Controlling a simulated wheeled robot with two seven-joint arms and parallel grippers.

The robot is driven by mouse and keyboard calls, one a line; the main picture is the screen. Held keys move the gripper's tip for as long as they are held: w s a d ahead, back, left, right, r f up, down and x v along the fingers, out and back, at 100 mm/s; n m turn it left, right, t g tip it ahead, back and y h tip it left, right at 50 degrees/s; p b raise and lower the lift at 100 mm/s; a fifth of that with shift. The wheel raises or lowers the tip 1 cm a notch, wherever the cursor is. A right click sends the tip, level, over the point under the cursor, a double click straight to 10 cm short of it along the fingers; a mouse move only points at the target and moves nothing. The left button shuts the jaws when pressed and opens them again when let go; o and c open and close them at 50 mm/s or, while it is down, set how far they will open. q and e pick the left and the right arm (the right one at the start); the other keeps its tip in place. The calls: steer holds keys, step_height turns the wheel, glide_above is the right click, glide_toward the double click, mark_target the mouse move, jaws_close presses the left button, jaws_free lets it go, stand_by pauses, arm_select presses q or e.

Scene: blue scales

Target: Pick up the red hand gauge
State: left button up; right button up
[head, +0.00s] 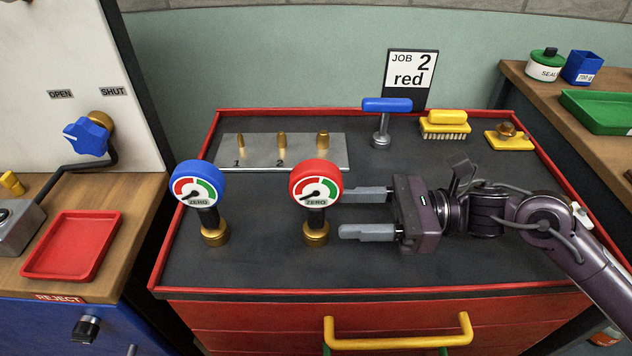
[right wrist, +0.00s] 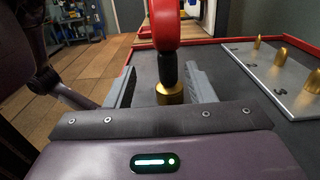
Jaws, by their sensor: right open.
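The red hand gauge (head: 316,184) stands upright on the dark top of the red cabinet, with a round red-rimmed dial, a black neck and a brass base. My right gripper (head: 352,212) reaches in from the right, level with the gauge's neck. Its jaws are open, with the fingers pointing left at the gauge. In the right wrist view the red gauge (right wrist: 166,30) stands upright ahead, its black neck and brass base in line with the gap between the fingers (right wrist: 163,88). I cannot tell whether the fingertips reach around it. My left gripper is not in view.
A blue-rimmed gauge (head: 198,185) stands left of the red one. Behind is a metal plate (head: 335,158) with brass pegs. A blue-handled tool (head: 386,106), yellow brush (head: 445,122) and yellow block (head: 509,143) stand at the back. A job sign (head: 410,72) reads "2 red".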

mark_target(305, 227)
steer(key=shift+w+a, duration=0.2)
steer(key=a, duration=0.2)
steer(key=a+p, duration=0.1)
steer(key=a, duration=0.1)
steer(key=a+p, duration=0.1)
steer(key=a, duration=0.2)
steer(key=shift+w, duration=0.3)
steer(key=shift+a+f, duration=0.1)
steer(key=shift+a, duration=0.15)
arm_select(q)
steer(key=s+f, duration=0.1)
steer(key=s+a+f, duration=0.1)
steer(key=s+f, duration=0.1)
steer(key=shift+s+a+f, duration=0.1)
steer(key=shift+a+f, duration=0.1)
arm_select(e)
steer(key=shift+d, duration=0.1)
steer(key=shift+c, duration=0.4)
jaws_close()
